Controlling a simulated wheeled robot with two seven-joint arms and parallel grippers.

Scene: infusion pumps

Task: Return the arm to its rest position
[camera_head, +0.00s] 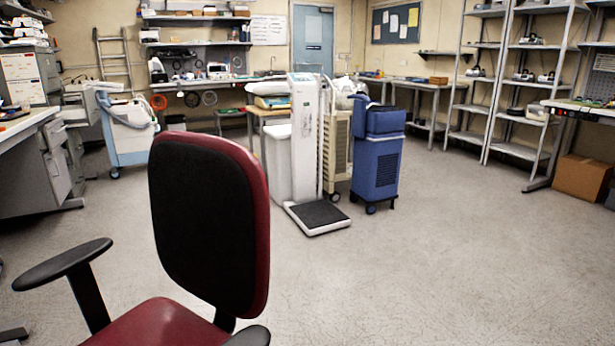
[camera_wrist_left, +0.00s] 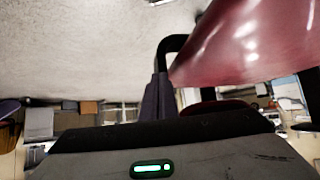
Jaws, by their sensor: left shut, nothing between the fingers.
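My left gripper (camera_wrist_left: 158,84) shows only in the left wrist view, where its dark fingers stand together above the grey housing with a green light. I see nothing held between them. A red and black office chair (camera_head: 208,220) stands close in front in the head view. In the left wrist view, the scene looks upside down, and the red chair part (camera_wrist_left: 255,45) and a black curved bar lie just past the fingertips. I cannot tell whether the fingers touch the bar. Neither gripper shows in the head view.
A white scale (camera_head: 305,150) and a blue wheeled case (camera_head: 376,155) stand mid-room. A desk (camera_head: 28,122) is at the left, metal shelves (camera_head: 500,90) at the right, and a cardboard box (camera_head: 582,178) beside them. The floor right of the chair is clear.

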